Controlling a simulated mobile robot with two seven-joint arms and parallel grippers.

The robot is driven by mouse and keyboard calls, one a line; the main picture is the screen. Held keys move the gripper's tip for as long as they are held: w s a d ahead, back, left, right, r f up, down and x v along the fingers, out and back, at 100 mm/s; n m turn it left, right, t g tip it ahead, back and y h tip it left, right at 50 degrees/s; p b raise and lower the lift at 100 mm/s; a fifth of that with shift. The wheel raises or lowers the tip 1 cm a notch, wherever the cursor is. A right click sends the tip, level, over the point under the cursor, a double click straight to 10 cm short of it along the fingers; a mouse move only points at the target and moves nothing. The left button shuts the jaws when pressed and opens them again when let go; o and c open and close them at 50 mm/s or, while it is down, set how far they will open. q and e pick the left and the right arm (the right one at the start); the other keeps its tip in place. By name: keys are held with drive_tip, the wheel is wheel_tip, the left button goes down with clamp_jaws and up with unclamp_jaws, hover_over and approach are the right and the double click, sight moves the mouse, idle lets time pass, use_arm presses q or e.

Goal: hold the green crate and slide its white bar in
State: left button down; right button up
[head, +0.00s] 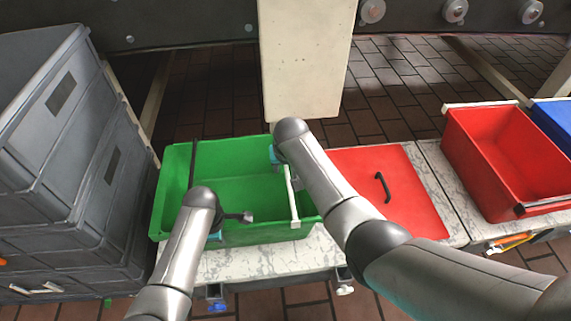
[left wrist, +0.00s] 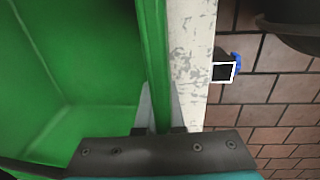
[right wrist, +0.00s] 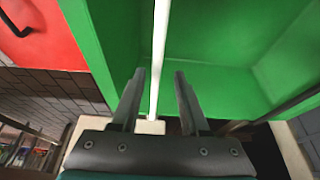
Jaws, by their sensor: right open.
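The green crate (head: 233,185) stands open on the pale worktop. Its white bar (head: 292,200) lies across the right part of the crate, running from the far wall to the near wall, with a white block at its end. My left gripper (left wrist: 160,95) has its fingers on both sides of the crate's near wall, seemingly pressed on it; the arm mostly hides it in the head view. My right gripper (right wrist: 158,78) is open, with one finger on each side of the white bar near its far end; there is a gap on both sides.
A black bar (head: 193,175) lies across the crate's left part. A red lid with a black handle (head: 382,187) is right of the crate, and an open red crate (head: 480,150) is farther right. Stacked grey crates (head: 60,140) stand at the left. A pale post (head: 305,60) rises behind.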

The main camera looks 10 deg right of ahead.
drive_tip(key=shift+r, duration=0.1)
drive_tip(key=v, duration=1.1)
drive_tip(key=shift+s+r, duration=0.25)
drive_tip(key=shift+r, duration=0.1)
use_arm(q)
drive_tip(key=c, duration=0.9)
unclamp_jaws()
drive_tip(key=shift+r, duration=0.1)
use_arm(e)
drive_tip(key=shift+r, duration=0.1)
use_arm(q)
drive_tip(key=r+p, duration=0.5)
drive_tip(key=p, duration=0.2)
drive_tip(key=s+r+p, duration=0.1)
drive_tip(key=r+p, duration=0.2)
drive_tip(key=p, duration=0.1)
drive_tip(key=shift+r, duration=0.35)
use_arm(e)
wheel_tip(320, 180, up, 11)
